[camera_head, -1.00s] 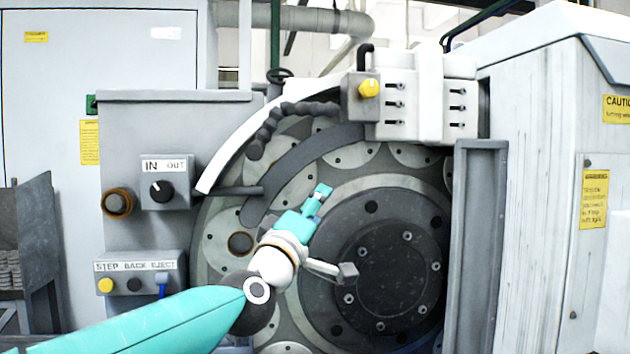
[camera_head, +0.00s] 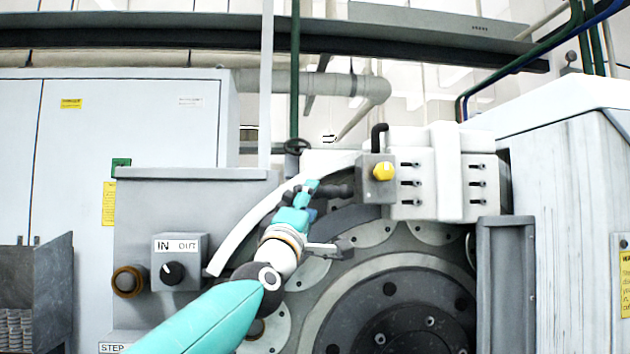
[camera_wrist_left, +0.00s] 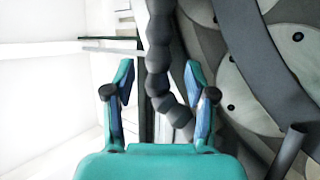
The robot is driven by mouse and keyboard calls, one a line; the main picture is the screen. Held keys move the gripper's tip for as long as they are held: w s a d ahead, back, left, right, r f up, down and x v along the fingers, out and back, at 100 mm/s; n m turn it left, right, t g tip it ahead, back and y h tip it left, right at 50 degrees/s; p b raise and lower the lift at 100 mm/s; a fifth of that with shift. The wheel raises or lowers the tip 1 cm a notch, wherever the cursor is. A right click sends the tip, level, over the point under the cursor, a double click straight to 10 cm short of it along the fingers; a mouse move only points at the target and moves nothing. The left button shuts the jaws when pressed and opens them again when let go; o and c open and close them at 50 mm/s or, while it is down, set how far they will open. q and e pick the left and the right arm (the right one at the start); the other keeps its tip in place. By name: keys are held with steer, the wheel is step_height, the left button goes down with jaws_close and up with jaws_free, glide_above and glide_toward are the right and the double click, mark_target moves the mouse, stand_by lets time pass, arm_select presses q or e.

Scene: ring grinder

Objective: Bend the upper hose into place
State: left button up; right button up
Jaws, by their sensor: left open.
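My right gripper is in neither view.
A white curved guard (camera_head: 245,232) arcs left of the hose. The large round grinder disc (camera_head: 400,300) lies below. A control box (camera_head: 178,259) marked IN and OUT is at left.

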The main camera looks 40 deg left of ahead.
arm_select(q)
steer(key=shift+p+x, duration=0.85)
steer(key=shift+x, duration=1.2)
steer(key=shift+s, duration=0.1)
jaws_close()
